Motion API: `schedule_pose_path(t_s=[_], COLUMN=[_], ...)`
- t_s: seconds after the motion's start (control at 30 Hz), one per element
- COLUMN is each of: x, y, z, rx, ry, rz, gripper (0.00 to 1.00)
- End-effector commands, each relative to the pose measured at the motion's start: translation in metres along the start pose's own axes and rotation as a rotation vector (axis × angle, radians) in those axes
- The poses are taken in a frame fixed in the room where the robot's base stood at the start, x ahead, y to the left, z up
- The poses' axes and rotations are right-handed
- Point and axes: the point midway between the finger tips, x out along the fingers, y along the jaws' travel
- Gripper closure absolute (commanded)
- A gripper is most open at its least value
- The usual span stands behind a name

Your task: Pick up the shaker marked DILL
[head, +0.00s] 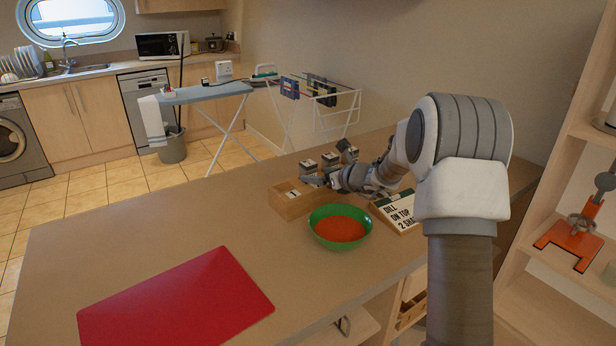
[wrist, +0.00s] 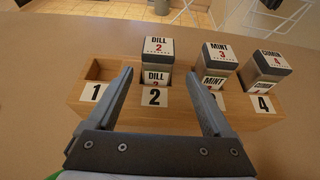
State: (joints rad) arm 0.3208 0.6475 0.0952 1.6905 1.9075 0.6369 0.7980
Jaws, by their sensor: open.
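The DILL shaker (wrist: 157,55), with a white lid marked DILL 2, stands in slot 2 of a wooden rack (wrist: 180,115). The rack also shows in the head view (head: 289,204), on the counter. My gripper (wrist: 160,73) is open and empty, its fingers pointing at the rack, one to each side of the DILL shaker in the picture. The wrist view does not show clearly whether the fingertips reach the shaker. In the head view my arm partly hides the rack and the gripper.
The MINT shaker (wrist: 218,65) stands in slot 3 and the CUMIN shaker (wrist: 265,69) in slot 4. Slot 1 is empty. A green bowl (head: 318,216) of orange contents sits in front of the rack. A lettered sign (head: 399,211) stands right; a red mat (head: 180,300) lies front left.

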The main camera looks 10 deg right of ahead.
Motion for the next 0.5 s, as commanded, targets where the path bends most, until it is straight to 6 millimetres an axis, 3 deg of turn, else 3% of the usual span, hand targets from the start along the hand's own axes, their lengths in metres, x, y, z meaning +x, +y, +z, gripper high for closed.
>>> schedule_pose_path(t_s=[0.1,0.33,0.5], x=[0.018,0.031,0.054], y=[0.001,0.001,0.005], z=[0.0,0.002,0.008], rx=[-0.001,-0.001,-0.002], ry=[0.001,0.0,0.0], rz=[0.001,0.001,0.002], gripper=[0.15,0.15,0.15])
